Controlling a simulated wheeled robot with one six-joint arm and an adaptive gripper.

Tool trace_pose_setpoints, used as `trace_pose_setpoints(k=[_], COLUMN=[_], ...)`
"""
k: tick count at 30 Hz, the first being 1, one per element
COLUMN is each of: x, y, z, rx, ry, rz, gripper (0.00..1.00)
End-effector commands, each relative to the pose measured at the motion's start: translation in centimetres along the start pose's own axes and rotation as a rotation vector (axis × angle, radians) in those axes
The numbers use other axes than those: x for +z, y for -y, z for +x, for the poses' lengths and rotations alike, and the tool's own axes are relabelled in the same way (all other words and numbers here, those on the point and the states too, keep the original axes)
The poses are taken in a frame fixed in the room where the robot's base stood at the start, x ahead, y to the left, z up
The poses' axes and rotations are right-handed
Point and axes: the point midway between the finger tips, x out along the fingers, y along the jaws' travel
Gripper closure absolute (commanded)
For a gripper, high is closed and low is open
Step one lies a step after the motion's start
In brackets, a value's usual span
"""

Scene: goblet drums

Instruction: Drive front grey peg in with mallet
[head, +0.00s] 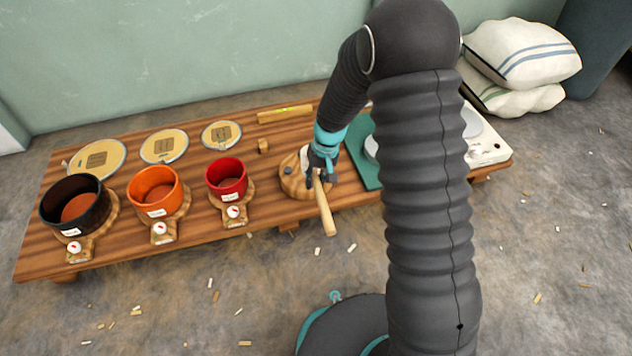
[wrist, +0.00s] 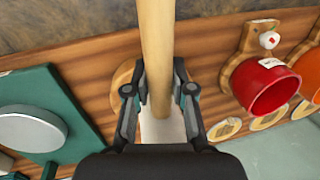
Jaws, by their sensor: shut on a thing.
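My gripper (head: 320,176) is shut on the mallet, whose pale wooden handle (head: 326,214) sticks out toward the front edge of the bench. In the wrist view the handle (wrist: 155,45) runs between the two fingers (wrist: 158,92). A white part, apparently the mallet head (head: 304,156), shows beside the gripper on the far side. Below is a round wooden block (head: 292,187) with one dark grey peg (head: 288,170) visible at its left. The gripper and mallet hide the rest of the block, so any other peg is hidden. I cannot tell whether the mallet touches the block.
Black (head: 73,204), orange (head: 155,191) and red (head: 227,178) drum pots stand left on the wooden bench (head: 120,245). Round yellow discs (head: 97,159) lie behind them. A green board (head: 366,181) and a white appliance (head: 488,145) are at right. Cushions (head: 520,55) lie beyond.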

Motion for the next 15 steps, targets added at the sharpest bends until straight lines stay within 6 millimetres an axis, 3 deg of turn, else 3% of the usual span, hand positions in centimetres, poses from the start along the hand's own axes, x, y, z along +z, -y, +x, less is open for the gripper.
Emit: trace_pose_setpoints(k=[1, 4, 15], x=[-0.01, 0.05, 0.05], y=[0.23, 0.37, 0.31], z=[-1.14, -1.78, -1.54], rx=[0.0, 0.0, 0.0], ry=[-0.002, 0.0, 0.0], rz=[0.0, 0.0, 0.0], gripper=[1.0, 1.0, 1.0])
